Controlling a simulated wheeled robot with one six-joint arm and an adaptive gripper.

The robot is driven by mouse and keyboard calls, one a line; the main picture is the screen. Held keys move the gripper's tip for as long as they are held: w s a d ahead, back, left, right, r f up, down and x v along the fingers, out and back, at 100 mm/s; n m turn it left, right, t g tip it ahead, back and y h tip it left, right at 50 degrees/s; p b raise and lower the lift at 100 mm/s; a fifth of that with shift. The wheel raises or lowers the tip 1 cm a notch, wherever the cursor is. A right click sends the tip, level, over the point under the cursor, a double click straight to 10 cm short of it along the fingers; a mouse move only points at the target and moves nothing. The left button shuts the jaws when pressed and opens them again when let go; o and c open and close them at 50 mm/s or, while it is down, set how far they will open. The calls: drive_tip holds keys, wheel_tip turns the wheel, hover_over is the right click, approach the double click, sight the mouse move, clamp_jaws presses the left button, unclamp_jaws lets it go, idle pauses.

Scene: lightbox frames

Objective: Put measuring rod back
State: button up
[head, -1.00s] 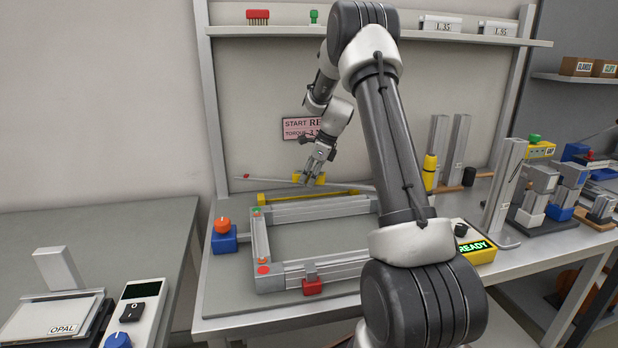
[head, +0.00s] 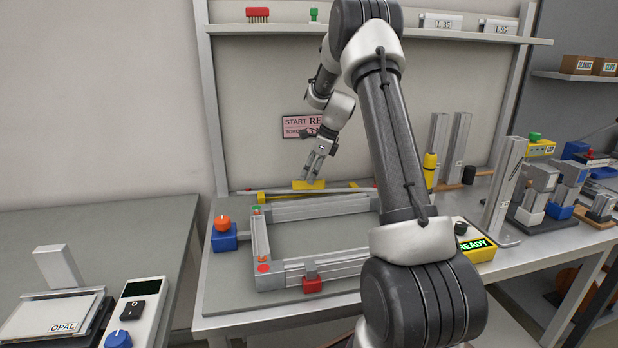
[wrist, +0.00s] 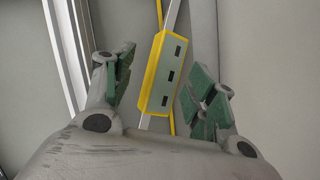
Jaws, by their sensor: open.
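The measuring rod (head: 347,190) is a long thin light bar with a yellow grip block (head: 307,185). It lies along the back of the bench, on or just above a yellow rail (head: 262,196); I cannot tell whether it is fully seated. My gripper (head: 313,179) is right at the yellow block from above. In the wrist view the block (wrist: 163,73), with a grey face and dark slots, sits between my gripper's open green-padded fingers (wrist: 160,85). A gap shows on both sides of the block.
A rectangular aluminium frame (head: 259,241) with a red clamp (head: 312,286) lies in front. A blue box with an orange knob (head: 223,238) stands left. A yellow READY box (head: 475,247) and a yellow bottle (head: 430,171) are to the right. A shelf (head: 380,33) runs above.

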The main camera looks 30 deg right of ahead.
drive_tip(key=v, duration=1)
drive_tip(key=s+a+r+n+h, duration=0.1)
drive_tip(key=s+a+r+n, duration=0.5)
drive_tip(key=s+r, duration=0.25)
drive_tip(key=s+a+r+n+h, duration=0.1)
drive_tip(key=s+a+n, duration=0.1)
drive_tip(key=s+n, duration=0.3)
drive_tip(key=s+a+r+n, duration=0.1)
drive_tip(key=s+a+n, duration=0.15)
drive_tip(key=s, duration=0.45)
drive_tip(key=s+a+f+n, duration=0.1)
drive_tip(key=s+f+n, duration=0.1)
drive_tip(key=s+n, duration=0.4)
drive_tip(key=s+a+f+n+t+h, duration=0.1)
drive_tip(key=s+f+n, duration=0.1)
drive_tip(key=s+n, duration=0.4)
drive_tip(key=s, duration=0.5)
drive_tip(key=shift+s+a+t, duration=0.15)
drive_tip(key=shift+a+t, duration=0.15)
drive_tip(key=shift+a, duration=0.05)
drive_tip(key=shift+o, duration=0.4)
drive_tip(key=shift+f, duration=0.15)
